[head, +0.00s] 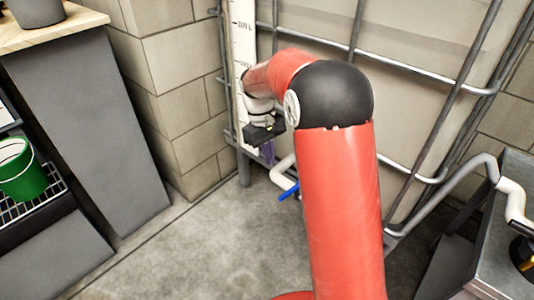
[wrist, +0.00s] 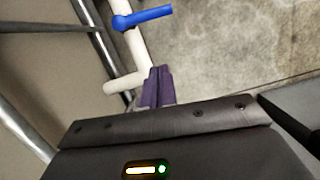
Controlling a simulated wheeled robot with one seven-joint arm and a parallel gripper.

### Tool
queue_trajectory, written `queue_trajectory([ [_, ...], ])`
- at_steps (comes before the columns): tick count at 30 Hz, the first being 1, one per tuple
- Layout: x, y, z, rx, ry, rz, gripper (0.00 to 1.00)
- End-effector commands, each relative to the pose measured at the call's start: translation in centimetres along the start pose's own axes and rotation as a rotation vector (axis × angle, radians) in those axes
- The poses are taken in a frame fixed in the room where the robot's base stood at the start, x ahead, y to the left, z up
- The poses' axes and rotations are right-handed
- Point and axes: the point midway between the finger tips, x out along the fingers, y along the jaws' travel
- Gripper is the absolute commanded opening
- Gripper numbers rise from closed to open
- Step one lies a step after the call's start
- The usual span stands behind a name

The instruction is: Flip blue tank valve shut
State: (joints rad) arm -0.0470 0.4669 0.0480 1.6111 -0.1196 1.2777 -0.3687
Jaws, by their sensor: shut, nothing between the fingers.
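The blue valve handle (wrist: 142,18) sits on a white pipe (wrist: 137,45) in the wrist view, sticking out to the right, crosswise to the pipe. In the head view the blue handle (head: 289,193) shows low beside my arm, near the white pipe (head: 283,172). My gripper (wrist: 158,78) has purple fingers that are shut and empty. In the wrist view the fingertips are beside the pipe, below the handle and apart from it. In the head view my gripper (head: 268,152) is mostly hidden by its dark body, in front of the tank.
The caged tank (head: 420,70) with metal bars stands behind my arm. A block wall (head: 180,80) and grey cabinet (head: 95,130) are at left, with a green bucket (head: 22,170). A metal bench (head: 505,235) with pipes is at right. The concrete floor (head: 215,235) is clear.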

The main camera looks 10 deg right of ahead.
Motion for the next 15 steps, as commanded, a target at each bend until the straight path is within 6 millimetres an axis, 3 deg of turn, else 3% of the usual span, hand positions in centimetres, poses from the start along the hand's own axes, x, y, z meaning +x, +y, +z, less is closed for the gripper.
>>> queue_trajectory([
  [1, 1.4, 0.0, 0.1, 0.0, -0.005, -0.002, 0.0],
  [8, 6.3, 0.0, 0.1, -0.002, -0.004, -0.002, 0.0],
  [15, 7.5, 0.0, 3.0, -0.002, 0.0, 0.0, 0.0],
])
